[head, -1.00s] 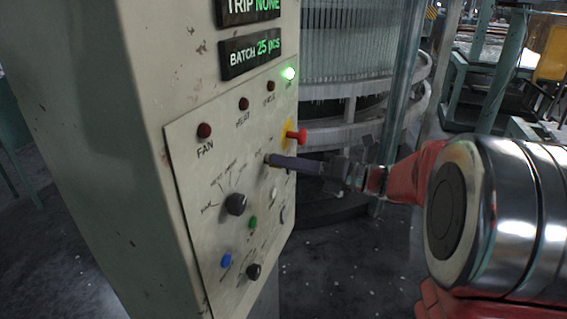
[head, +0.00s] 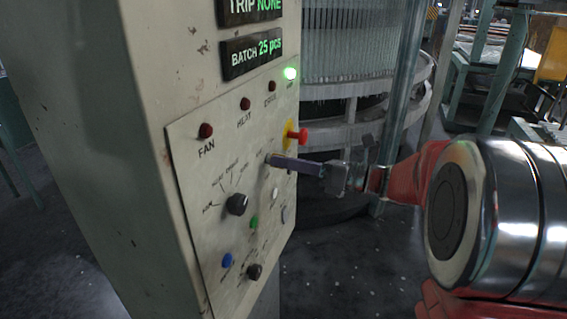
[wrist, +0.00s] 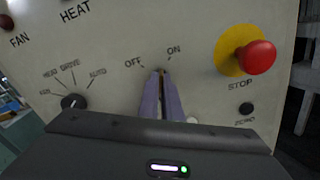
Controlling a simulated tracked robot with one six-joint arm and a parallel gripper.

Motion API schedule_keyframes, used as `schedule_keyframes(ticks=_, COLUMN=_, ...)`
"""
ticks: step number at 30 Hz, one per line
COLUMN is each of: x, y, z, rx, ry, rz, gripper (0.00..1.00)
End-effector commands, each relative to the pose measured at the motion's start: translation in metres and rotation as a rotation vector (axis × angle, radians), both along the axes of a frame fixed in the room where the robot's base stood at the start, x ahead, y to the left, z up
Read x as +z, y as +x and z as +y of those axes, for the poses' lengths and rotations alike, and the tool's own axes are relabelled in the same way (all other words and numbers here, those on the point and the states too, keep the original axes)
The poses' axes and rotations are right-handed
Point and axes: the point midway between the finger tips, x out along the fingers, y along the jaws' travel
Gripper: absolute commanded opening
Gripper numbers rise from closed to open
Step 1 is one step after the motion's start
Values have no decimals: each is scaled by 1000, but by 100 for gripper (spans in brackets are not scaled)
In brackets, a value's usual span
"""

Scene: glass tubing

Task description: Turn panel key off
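The panel key (wrist: 162,72) is a small brownish piece in the wrist view, just below and between the OFF and ON labels on the pale control panel (wrist: 205,95). My gripper (wrist: 161,78) has its two purple-grey fingers close together on either side of the key, shut on it. The fingertips hide most of the key, so I cannot tell clearly which label it points to. In the head view my gripper (head: 272,159) reaches the panel (head: 190,170) from the right, with its tips at the key's place.
A red STOP button (wrist: 257,57) on a yellow disc stands out right of the fingers. A black selector knob (wrist: 73,102) is to the left. Blue (head: 227,261) and green (head: 254,222) buttons sit lower on the panel.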

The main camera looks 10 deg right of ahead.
Motion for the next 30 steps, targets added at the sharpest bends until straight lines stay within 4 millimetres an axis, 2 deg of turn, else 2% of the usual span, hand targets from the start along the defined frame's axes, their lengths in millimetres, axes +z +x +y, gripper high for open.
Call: schedule_keyframes(ticks=30, x=-3, y=1, z=-4, rx=-8, ry=-567, rz=-765, gripper=0)
